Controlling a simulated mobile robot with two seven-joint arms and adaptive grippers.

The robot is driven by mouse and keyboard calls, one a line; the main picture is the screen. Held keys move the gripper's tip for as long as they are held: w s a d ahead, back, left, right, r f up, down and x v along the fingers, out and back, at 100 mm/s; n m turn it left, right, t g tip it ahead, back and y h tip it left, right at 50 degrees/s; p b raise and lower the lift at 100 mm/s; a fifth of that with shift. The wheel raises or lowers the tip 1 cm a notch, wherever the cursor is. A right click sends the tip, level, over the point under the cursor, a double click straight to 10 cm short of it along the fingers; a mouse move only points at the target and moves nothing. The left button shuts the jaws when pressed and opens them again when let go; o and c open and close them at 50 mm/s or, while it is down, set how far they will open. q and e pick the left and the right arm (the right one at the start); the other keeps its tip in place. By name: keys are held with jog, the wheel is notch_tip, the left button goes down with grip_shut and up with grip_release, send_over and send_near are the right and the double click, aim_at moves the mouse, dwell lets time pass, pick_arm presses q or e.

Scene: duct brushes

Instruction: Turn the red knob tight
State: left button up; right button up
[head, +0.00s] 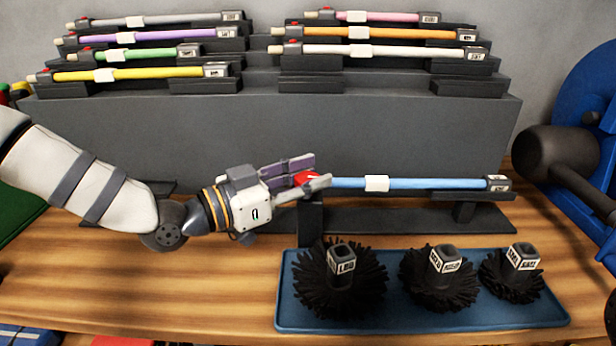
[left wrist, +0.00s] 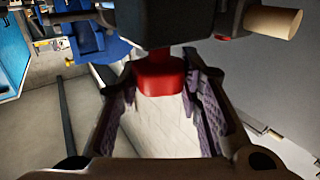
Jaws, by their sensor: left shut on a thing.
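The red knob (head: 307,179) is at the left end of a blue rod (head: 345,183) that lies level on a dark stand (head: 420,215). My left gripper (head: 310,180) comes in from the left and is shut on the red knob, with its fingers on either side of it. In the left wrist view the knob (left wrist: 158,76) shows between the purple-padded fingers (left wrist: 165,95), below a dark block. My right gripper is not in view.
A blue tray (head: 420,318) with three black round brushes (head: 438,280) lies in front of the stand. Behind, a grey stepped rack (head: 270,120) holds several coloured rods. A large blue object (head: 585,110) stands at the right.

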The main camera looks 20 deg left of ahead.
pick_arm(q)
jog(key=m+g+h, duration=0.1)
jog(key=g, duration=0.1)
jog(key=m+g+h+b, duration=0.1)
jog(key=m+g, duration=0.1)
jog(key=m+g+h, duration=0.1)
jog(key=h, duration=0.1)
jog(key=shift+f+m+g, duration=0.3)
jog(key=shift+g, duration=0.1)
jog(key=shift+m+g+h+b, duration=0.5)
jog(key=shift+m+g+h, duration=0.3)
jog(key=shift+g, duration=0.4)
jog(key=m+g+b, duration=0.2)
jog(key=m+g, duration=0.1)
jog(key=g, duration=0.2)
jog(key=shift+m+g+h, duration=0.3)
jog(key=shift+m+h, duration=0.1)
jog(key=shift+r+m+g+b, duration=0.15)
jog(key=shift+m+g+b, duration=0.6)
jog(key=shift+g, duration=0.35)
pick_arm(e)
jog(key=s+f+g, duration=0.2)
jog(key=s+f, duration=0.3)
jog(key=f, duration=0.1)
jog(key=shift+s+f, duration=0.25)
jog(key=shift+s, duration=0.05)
pick_arm(q)
jog(key=shift+r, duration=0.1)
jog(key=o, duration=1.1)
